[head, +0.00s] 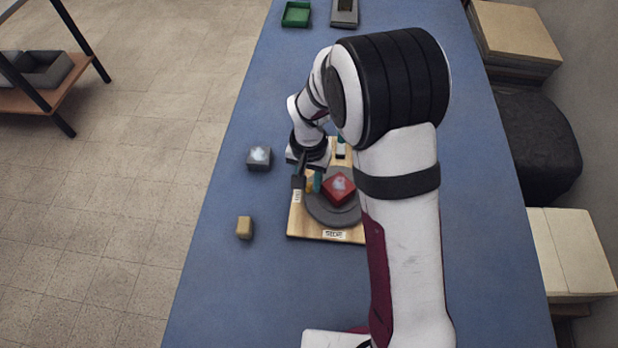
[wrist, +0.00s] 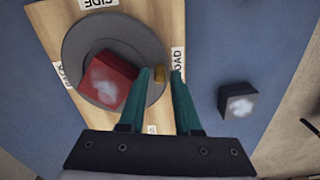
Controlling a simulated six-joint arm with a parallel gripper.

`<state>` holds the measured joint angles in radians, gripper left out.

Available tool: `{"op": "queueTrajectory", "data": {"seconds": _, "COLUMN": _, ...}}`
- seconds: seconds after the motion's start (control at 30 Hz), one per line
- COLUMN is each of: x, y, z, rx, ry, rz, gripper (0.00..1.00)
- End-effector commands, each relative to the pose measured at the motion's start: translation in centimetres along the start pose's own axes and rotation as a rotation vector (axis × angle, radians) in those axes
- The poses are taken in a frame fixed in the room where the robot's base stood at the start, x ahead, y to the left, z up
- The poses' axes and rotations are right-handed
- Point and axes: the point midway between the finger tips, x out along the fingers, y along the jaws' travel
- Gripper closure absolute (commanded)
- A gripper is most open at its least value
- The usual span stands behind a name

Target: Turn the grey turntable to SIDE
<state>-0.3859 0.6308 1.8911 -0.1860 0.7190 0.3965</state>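The grey turntable (head: 325,212) is a round disc on a pale wooden board (head: 302,226); it also shows in the wrist view (wrist: 85,40). A red block (head: 340,188) with a whitish patch sits on the disc, also in the wrist view (wrist: 108,80). A small brass-coloured knob (wrist: 160,74) is at the disc's rim, close to the LOAD label (wrist: 178,60). The SIDE label (head: 334,236) is on the board's near edge. My gripper (wrist: 159,74) is open, with its teal fingertips on either side of the knob. Whether they touch it is unclear.
A PACK label (wrist: 61,76) lies across the disc from LOAD. A dark grey block (head: 259,159) and a tan block (head: 244,228) stand left of the board on the blue table (head: 225,290). A green tray (head: 296,14) and a grey tray (head: 344,12) are at the far end.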

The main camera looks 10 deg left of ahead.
Motion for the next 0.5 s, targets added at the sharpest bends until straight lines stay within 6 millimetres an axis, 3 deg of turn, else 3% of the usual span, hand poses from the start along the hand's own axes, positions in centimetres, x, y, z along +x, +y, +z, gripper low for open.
{"op": "queueTrajectory", "data": {"seconds": 0.1, "x": -0.02, "y": 0.0, "z": 0.0, "rx": 0.0, "ry": 0.0, "rz": 0.0, "gripper": 0.68}}
{"op": "queueTrajectory", "data": {"seconds": 0.3, "x": -0.05, "y": 0.0, "z": 0.01, "rx": 0.0, "ry": 0.0, "rz": 0.0, "gripper": 1.0}}
{"op": "queueTrajectory", "data": {"seconds": 0.5, "x": -0.07, "y": 0.0, "z": 0.01, "rx": 0.001, "ry": 0.0, "rz": 0.0, "gripper": 1.0}}
